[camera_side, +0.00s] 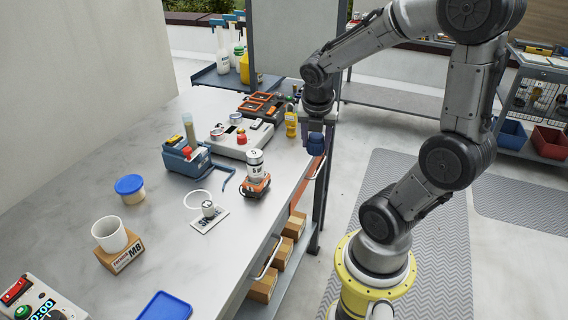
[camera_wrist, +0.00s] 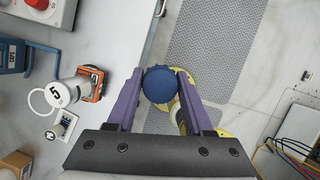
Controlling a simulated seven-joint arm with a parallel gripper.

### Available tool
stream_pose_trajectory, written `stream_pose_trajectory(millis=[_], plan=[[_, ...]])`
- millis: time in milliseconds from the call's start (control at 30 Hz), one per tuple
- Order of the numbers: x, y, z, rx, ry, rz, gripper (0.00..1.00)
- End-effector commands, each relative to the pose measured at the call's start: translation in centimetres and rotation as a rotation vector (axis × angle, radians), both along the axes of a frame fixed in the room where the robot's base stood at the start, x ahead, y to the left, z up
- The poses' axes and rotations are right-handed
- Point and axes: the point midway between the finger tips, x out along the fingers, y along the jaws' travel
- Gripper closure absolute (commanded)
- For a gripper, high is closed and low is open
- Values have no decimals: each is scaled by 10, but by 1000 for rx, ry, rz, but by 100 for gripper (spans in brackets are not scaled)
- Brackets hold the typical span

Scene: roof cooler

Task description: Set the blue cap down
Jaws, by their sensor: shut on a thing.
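My gripper (camera_side: 316,130) is shut on the blue cap (camera_wrist: 160,85), a dark blue round piece held between its two purple fingers. In the side view the blue cap (camera_side: 315,145) hangs below the fingers by the bench's right edge. The wrist view shows floor and grey mat behind it, so it appears to be just off the bench. The bench top (camera_side: 170,225) is pale grey. A jar with a bright blue lid (camera_side: 130,185) stands on its left part.
A white cylinder on an orange base (camera_side: 255,178) stands near the bench edge. A blue caddy (camera_side: 185,160), a grey device (camera_side: 240,135) and a yellow bottle (camera_side: 291,122) stand farther back.

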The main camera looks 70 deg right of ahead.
Motion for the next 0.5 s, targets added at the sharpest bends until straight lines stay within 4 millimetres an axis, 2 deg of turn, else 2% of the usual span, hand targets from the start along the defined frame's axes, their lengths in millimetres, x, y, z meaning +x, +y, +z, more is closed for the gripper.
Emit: stream_pose_trajectory(millis=[100,200,500], plan=[[5,9,7,2,-1,43,100],[13,7,5,7,3,54,100],[62,-32,-24,11,5,54,100]])
